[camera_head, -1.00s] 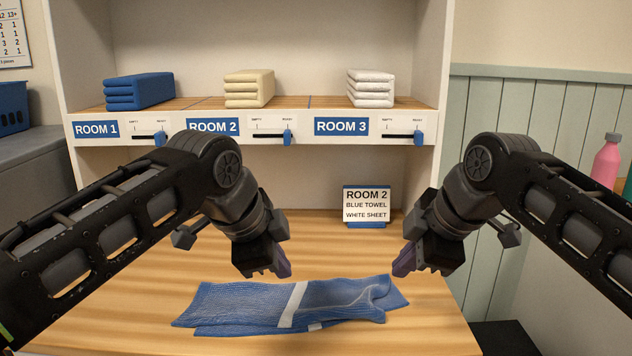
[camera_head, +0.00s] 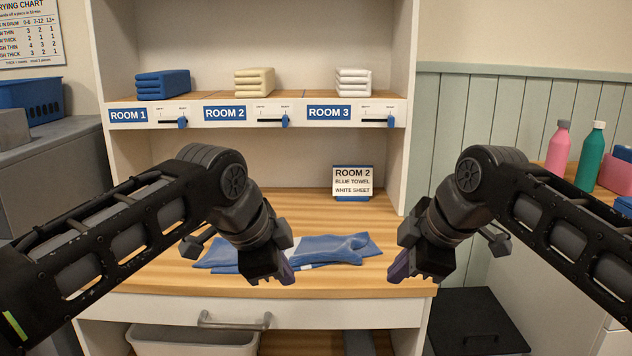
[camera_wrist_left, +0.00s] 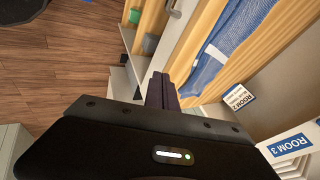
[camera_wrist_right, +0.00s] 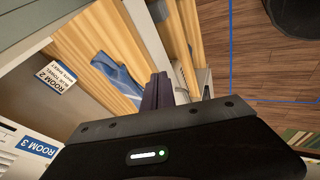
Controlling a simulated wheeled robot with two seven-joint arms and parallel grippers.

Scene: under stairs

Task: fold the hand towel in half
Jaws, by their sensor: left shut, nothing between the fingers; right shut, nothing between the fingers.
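The blue hand towel (camera_head: 338,247) with a white stripe lies on the wooden counter, long side across. Two layers show, with edges not lined up and the right end rumpled and raised. My left gripper (camera_head: 286,276) is shut and empty, in front of the towel and hiding part of its middle. My right gripper (camera_head: 398,274) is shut and empty, in front of the counter to the right of the towel. The towel also shows in the left wrist view (camera_wrist_left: 225,45) and in the right wrist view (camera_wrist_right: 118,75), apart from the fingers.
A card (camera_head: 352,181) reading Room 2, blue towel, white sheet stands at the counter's back. The shelf (camera_head: 195,103) above holds blue, cream and white folded stacks over three room labels with sliders. A drawer handle (camera_head: 234,320) is at the front. Bottles (camera_head: 589,157) stand at right.

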